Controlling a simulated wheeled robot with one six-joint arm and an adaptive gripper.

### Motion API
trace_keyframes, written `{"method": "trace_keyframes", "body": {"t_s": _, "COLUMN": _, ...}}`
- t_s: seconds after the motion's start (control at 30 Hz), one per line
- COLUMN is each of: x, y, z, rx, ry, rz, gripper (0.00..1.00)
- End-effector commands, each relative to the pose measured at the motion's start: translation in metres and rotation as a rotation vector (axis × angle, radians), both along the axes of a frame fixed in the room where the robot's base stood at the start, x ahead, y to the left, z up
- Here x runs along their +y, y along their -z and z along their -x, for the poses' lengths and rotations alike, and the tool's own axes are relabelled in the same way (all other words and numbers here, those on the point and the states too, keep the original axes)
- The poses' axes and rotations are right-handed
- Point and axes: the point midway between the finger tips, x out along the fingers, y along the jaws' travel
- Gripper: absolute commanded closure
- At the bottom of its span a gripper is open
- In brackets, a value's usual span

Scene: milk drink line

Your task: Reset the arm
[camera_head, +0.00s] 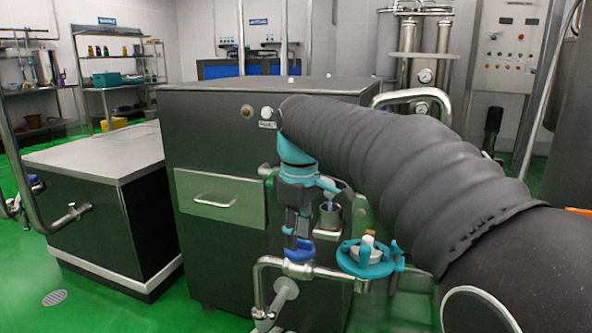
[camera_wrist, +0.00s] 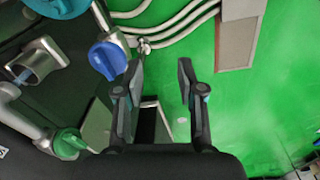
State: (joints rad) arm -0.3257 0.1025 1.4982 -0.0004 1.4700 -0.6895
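My gripper (camera_wrist: 160,78) points down, open, with nothing between its two dark fingers in the wrist view. Green floor and the top of a dark, pale-edged box show below the gap. In the head view my gripper (camera_head: 297,222) hangs at the end of my black-sleeved arm, in front of the dark cabinet (camera_head: 215,120). A blue valve handle (camera_wrist: 108,60) is just left of the left finger in the wrist view. The blue handle (camera_head: 299,250) also shows right under the gripper in the head view; whether they touch I cannot tell.
Steel pipes (camera_head: 330,272) and a teal round fitting (camera_head: 367,258) stand close by on the right. A metal cup-like fitting (camera_head: 329,218) is beside the gripper. A low steel-topped cabinet (camera_head: 100,152) stands left. Green floor (camera_head: 60,270) is open at front left.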

Motion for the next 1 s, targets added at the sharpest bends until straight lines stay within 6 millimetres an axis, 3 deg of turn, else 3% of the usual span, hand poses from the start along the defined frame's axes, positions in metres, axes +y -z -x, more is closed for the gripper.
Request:
{"method": "trace_keyframes", "body": {"t_s": 0.23, "x": -0.007, "y": 0.035, "z": 0.010, "rx": -0.023, "ry": 0.197, "rz": -0.025, "gripper": 0.61}}
{"method": "trace_keyframes", "body": {"t_s": 0.43, "x": -0.029, "y": 0.056, "z": 0.036, "rx": -0.066, "ry": 0.387, "rz": -0.062, "gripper": 0.61}}
{"method": "trace_keyframes", "body": {"t_s": 0.7, "x": -0.080, "y": 0.087, "z": 0.105, "rx": -0.164, "ry": 0.703, "rz": -0.150, "gripper": 0.61}}
{"method": "trace_keyframes", "body": {"t_s": 1.0, "x": -0.128, "y": 0.120, "z": 0.187, "rx": -0.269, "ry": 0.906, "rz": -0.222, "gripper": 0.61}}
